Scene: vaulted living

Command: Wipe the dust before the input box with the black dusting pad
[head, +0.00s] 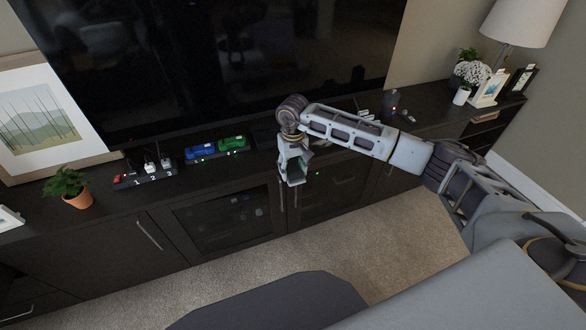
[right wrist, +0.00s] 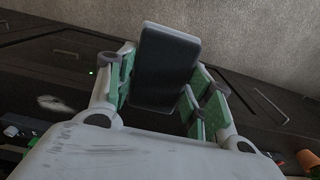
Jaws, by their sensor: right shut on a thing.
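My right gripper (head: 292,180) hangs over the front edge of the dark cabinet in the head view. In the right wrist view the green-lined fingers (right wrist: 160,97) are shut on the black dusting pad (right wrist: 166,68), a dark slab with a pale rim. A pale dust smear (right wrist: 54,103) lies on a dark surface, apart from the pad. In the head view I cannot make out the dust. A black box marked with numbers (head: 146,177), with plugs on top, stands on the cabinet at left; I cannot tell whether it is the input box. My left gripper is out of view.
A potted plant (head: 79,198) stands farther left. The television (head: 220,60) rises behind.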

